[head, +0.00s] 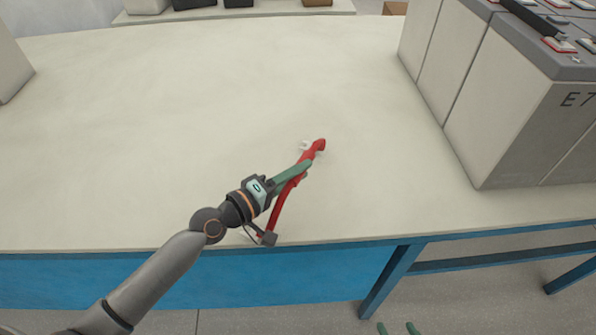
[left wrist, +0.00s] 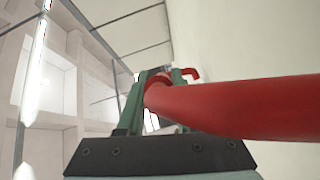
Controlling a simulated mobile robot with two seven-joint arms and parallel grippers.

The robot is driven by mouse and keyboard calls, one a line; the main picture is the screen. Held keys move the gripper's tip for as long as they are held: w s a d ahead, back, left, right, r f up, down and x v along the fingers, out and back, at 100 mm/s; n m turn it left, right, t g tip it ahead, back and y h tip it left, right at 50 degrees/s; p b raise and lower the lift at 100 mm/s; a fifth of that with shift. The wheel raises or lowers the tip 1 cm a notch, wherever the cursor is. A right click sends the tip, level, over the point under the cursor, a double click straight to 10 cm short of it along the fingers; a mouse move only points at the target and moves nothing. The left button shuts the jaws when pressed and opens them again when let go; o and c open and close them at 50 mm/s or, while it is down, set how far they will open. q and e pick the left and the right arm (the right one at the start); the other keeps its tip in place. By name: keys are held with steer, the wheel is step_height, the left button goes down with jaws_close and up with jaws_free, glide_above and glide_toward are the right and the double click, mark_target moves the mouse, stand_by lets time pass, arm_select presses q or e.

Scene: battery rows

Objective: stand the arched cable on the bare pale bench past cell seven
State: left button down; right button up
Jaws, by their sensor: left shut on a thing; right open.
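The red arched cable (head: 280,208) is at the front of the bare pale bench (head: 200,120), left of the cell marked E 7 (head: 515,135). My left gripper (head: 303,170) is shut on the cable, near its upper part. One cable end reaches just past the green fingers, beside a small pale piece; the other runs down toward the bench's front edge. In the left wrist view, the red cable (left wrist: 235,108) passes between the fingers and crosses to the right. I cannot tell whether it touches the bench. My right gripper (head: 398,328) shows only its green fingertips at the bottom, apart and empty.
The grey cells stand in a row at the right, with red terminals on top. A pale block (head: 10,65) stands at the far left edge. Dark items sit on a shelf behind. The middle of the bench is clear; its blue front edge (head: 200,278) is close.

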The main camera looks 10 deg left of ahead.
arm_select(q)
steer(key=shift+f+b, duration=0.45)
steer(key=shift+b, duration=0.1)
stand_by(0.6)
steer(key=c, duration=0.6)
jaws_free()
steer(key=shift+o, duration=0.8)
steer(key=shift+f, duration=0.2)
steer(key=o, duration=0.4)
steer(key=shift+r, duration=0.1)
steer(key=shift+o, duration=0.2)
steer(key=shift+b+v, duration=0.35)
steer(key=shift+v, duration=2.4)
steer(key=shift+b+v, duration=0.95)
steer(key=shift+v, duration=1.85)
